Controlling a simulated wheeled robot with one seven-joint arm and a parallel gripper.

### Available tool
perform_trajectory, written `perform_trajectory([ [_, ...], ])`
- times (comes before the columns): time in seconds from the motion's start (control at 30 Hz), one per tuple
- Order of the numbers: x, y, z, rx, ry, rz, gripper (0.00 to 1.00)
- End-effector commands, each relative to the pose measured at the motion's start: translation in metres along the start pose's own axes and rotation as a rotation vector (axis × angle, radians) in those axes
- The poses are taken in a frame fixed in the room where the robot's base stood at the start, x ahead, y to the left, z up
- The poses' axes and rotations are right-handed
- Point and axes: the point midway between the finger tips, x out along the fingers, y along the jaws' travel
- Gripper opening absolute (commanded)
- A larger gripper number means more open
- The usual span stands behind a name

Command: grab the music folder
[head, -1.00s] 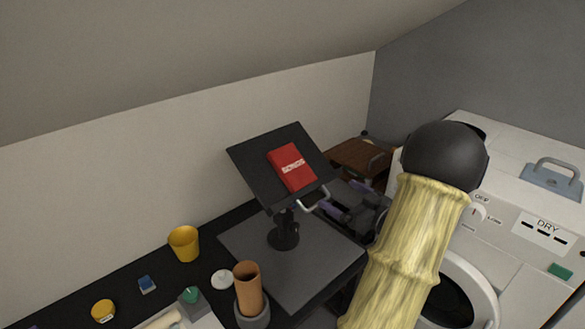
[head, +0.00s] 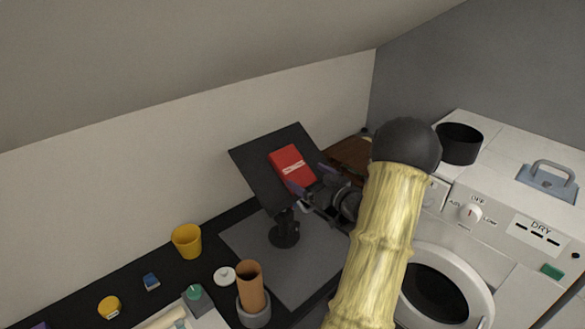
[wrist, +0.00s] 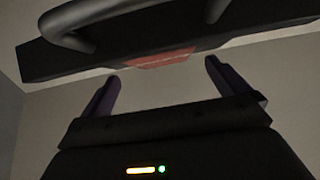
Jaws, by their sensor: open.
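The red music folder (head: 291,167), with pale lettering, lies on the tilted black stand plate (head: 258,172) in the head view. My gripper (head: 312,188) is open just to the right of the folder, near the plate's lower right edge, and its fingers are close to the folder's lower right side. In the wrist view the two dark purple fingers (wrist: 160,85) are spread apart with nothing between them. A strip of the red folder (wrist: 163,60) shows beyond them, under the dark plate edge (wrist: 235,36). Whether a finger touches the folder I cannot tell.
A curved handle-like bar (wrist: 70,30) crosses the wrist view at upper left. The stand's post and base (head: 285,235) rise from a grey mat (head: 300,272). A yellow cup (head: 187,241) and brown cylinder (head: 250,285) stand left. A white dryer (head: 500,225) is at right.

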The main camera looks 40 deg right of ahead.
Motion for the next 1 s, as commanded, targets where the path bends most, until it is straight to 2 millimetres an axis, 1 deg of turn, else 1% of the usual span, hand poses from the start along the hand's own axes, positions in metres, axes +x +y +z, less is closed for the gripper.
perform_trajectory([
  [0.13,0.001,-0.001,0.0,0.0,0.0,-0.002,1.0],
  [0.23,0.008,-0.001,-0.002,0.001,0.0,-0.004,1.0],
  [0.5,0.046,-0.002,-0.002,0.001,0.001,-0.005,1.0],
  [0.57,0.05,-0.001,-0.001,0.001,0.0,-0.003,1.0],
  [1.0,0.052,-0.001,0.0,0.0,0.0,-0.002,1.0],
])
